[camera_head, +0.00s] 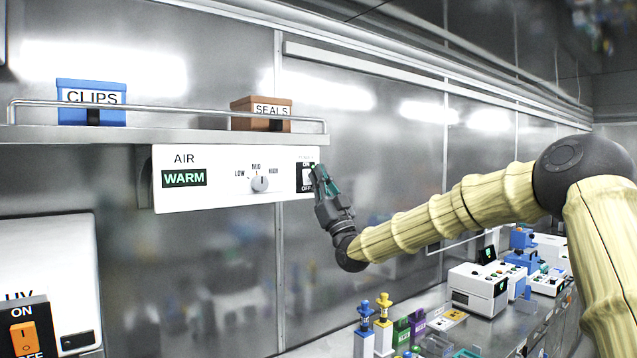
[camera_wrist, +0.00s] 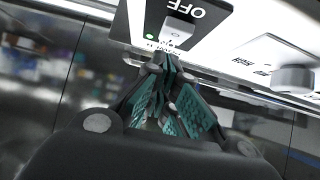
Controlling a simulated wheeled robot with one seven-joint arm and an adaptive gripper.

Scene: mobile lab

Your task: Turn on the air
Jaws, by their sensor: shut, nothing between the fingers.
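The white AIR unit (camera_head: 225,200) hangs under the wall shelf. Its display (camera_head: 184,178) reads WARM, and its grey knob (camera_head: 260,184) sits below LOW, MID and HIGH marks. An ON/OFF power switch (camera_head: 307,177) is at its right end, partly hidden by my gripper. My gripper (camera_head: 319,170) is shut and empty, with its tips right at the switch. In the wrist view the white switch (camera_wrist: 178,29) shows upside down beside the OFF label, just beyond my fingertips (camera_wrist: 160,62). A small green light (camera_wrist: 150,38) glows beside it. I cannot tell whether the tips touch the panel.
A shelf with a rail (camera_head: 170,136) runs directly above the unit, holding a blue CLIPS box (camera_head: 91,101) and a brown SEALS box (camera_head: 262,113). A UV box with an orange switch (camera_head: 24,338) is at lower left. Bench devices (camera_head: 478,291) stand at lower right.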

